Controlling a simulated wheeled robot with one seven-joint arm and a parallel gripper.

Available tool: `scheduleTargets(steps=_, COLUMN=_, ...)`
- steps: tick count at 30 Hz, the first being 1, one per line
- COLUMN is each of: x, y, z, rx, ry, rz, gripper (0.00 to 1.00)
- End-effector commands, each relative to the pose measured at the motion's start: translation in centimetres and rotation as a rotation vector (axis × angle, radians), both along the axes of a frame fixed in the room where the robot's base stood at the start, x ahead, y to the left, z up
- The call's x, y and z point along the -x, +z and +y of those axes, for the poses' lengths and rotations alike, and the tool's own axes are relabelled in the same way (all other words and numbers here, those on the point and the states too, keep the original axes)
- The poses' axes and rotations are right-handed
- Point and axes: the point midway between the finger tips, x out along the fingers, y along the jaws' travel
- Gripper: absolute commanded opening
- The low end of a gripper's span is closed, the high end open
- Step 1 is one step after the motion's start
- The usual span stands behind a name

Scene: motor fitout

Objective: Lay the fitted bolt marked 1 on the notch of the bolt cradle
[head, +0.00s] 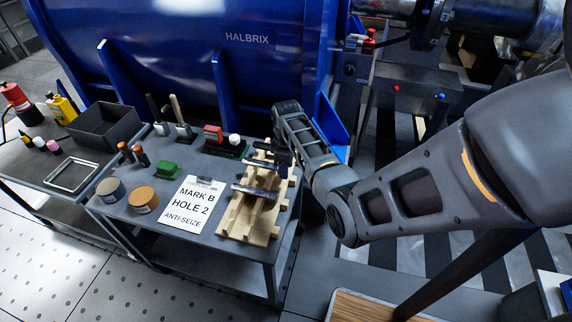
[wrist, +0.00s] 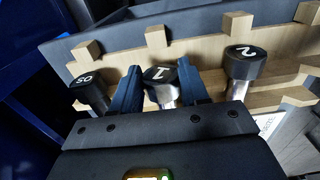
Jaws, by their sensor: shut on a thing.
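The wooden bolt cradle (head: 240,217) stands at the right end of the grey bench; its notched rails also show in the wrist view (wrist: 205,45). The bolt marked 1 (wrist: 160,75) has a dark head with a white numeral and a bright shank. My gripper (wrist: 157,90) is shut on it, one blue finger on each side, over the cradle. I cannot tell whether its shank touches a notch. The bolt marked 2 (wrist: 245,60) is to the right, and another bolt with an unclear label (wrist: 88,88) is to the left. In the head view my gripper (head: 278,160) is partly hidden at the cradle's back end.
A paper card (head: 188,208) reading "MARK B, HOLE 2, ANTI-SEIZE" lies left of the cradle. The blue HALBRIX housing (head: 200,60) rises behind.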

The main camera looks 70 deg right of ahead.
Motion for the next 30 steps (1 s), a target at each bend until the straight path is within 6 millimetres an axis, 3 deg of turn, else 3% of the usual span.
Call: scheduleTargets(steps=30, x=-0.1, y=-1.4, z=-0.1, rx=0.002, ry=0.0, rz=-0.002, gripper=0.0)
